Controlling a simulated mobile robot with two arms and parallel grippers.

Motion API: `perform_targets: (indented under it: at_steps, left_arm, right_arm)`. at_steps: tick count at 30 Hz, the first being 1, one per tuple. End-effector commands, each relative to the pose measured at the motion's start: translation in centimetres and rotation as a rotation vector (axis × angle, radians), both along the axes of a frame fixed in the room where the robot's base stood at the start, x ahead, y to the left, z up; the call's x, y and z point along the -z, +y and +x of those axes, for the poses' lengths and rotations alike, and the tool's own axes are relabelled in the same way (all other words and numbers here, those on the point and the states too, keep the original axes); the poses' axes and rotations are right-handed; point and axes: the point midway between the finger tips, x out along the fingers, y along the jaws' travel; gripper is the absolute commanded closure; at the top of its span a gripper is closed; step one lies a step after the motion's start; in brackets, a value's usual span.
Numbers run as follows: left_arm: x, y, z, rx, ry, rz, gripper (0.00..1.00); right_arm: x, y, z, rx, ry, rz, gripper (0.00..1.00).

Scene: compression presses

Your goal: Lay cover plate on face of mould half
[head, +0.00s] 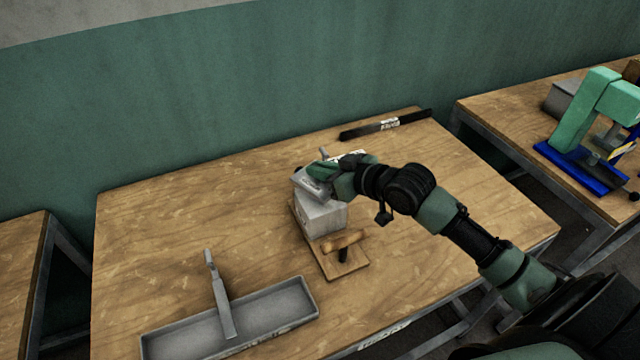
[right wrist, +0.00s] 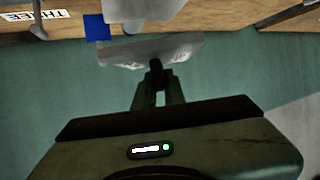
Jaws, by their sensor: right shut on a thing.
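The mould half is a grey block (head: 322,218) on a wooden board (head: 345,267) in the middle of the table. The cover plate (head: 308,186) is a thin grey plate at the top of the block, partly hidden by my gripper. My right gripper (head: 322,172) is above the block and shut on the plate. In the right wrist view the plate (right wrist: 178,49) sits at the fingertips (right wrist: 155,72), with a pale block (right wrist: 140,8) just beyond it. I cannot tell whether the plate touches the block. My left gripper is not in view.
A grey tray (head: 300,300) with a metal tool (head: 220,300) across it is at the front left. A wooden-handled tool (head: 344,241) lies on the board. A black labelled bar (head: 410,119) lies at the back. A green press (head: 582,110) stands on the right table. The table's left is clear.

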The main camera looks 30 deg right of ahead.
Motion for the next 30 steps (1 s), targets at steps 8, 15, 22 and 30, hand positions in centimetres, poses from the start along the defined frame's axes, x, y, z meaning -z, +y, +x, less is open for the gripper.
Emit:
perform_targets:
  at_steps: [8, 15, 22, 30]
  left_arm:
    - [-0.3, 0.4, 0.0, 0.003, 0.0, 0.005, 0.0]
    - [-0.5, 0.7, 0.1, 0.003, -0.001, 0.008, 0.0]
    - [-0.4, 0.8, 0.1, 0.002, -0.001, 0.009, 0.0]
    - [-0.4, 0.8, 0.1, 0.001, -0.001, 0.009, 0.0]
  right_arm:
    - [2.8, 0.0, 0.0, 0.0, 0.0, 0.001, 1.0]
    - [5.2, 0.0, 0.1, 0.0, -0.004, 0.0, 1.0]
    - [5.2, 0.0, 0.1, -0.001, -0.005, 0.0, 1.0]
    - [5.4, 0.0, 0.0, 0.0, -0.001, -0.001, 0.67]
